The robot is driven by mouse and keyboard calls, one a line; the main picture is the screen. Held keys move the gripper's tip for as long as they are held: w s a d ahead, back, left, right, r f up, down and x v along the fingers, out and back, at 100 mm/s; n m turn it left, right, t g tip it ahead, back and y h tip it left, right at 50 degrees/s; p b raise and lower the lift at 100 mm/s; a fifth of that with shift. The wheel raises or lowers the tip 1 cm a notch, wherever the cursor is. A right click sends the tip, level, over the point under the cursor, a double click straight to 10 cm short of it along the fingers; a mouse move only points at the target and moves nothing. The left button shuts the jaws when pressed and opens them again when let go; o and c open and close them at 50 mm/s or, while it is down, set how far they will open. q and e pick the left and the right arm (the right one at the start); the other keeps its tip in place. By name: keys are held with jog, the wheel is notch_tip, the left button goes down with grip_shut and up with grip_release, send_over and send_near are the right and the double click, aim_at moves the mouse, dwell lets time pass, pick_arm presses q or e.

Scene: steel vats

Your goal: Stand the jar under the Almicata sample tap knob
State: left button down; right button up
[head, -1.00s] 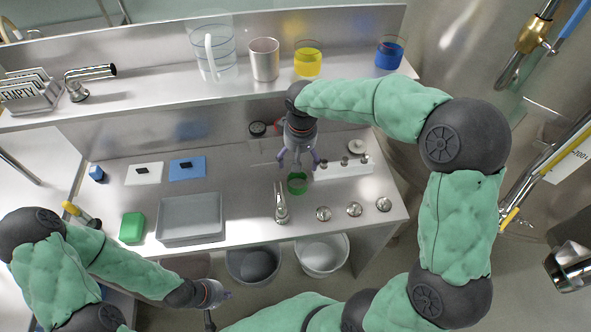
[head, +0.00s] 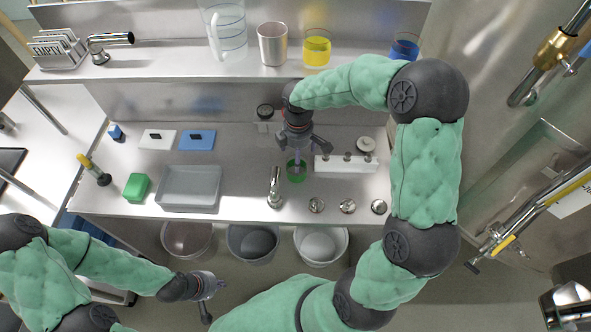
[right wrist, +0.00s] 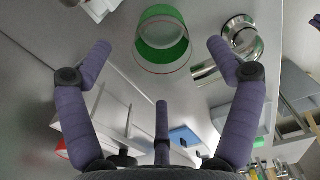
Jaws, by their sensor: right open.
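A small clear jar with green in it (head: 296,172) stands upright on the steel bench, behind the curved steel tap. It also shows in the right wrist view (right wrist: 163,42), beyond my spread fingers. My right gripper (head: 302,152) is open and empty just above and behind the jar; I see no grip on it. My left gripper (head: 212,285) is low in front of the bench, away from everything on it; its fingers are too small to read. Valves hang at the right, a brass one (head: 550,52) and a steel one with a yellow handle (head: 540,205). No Almicata label is readable.
A curved tap (head: 275,188) and round knobs (head: 347,206) line the bench front. A white rack (head: 346,164) stands right of the jar. A grey tray (head: 188,188) lies left. A pitcher (head: 226,35) and beakers stand on the shelf. Buckets (head: 320,245) sit below.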

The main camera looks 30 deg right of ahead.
notch_tip(320, 180, down, 3)
jog(key=shift+f+b, duration=0.1)
jog(key=shift+b, duration=0.25)
jog(key=f+b, duration=0.1)
jog(key=f, duration=0.1)
jog(key=f+b, duration=0.1)
jog(key=f, duration=0.2)
jog(key=shift+w+a, duration=0.1)
jog(key=shift+a, duration=0.1)
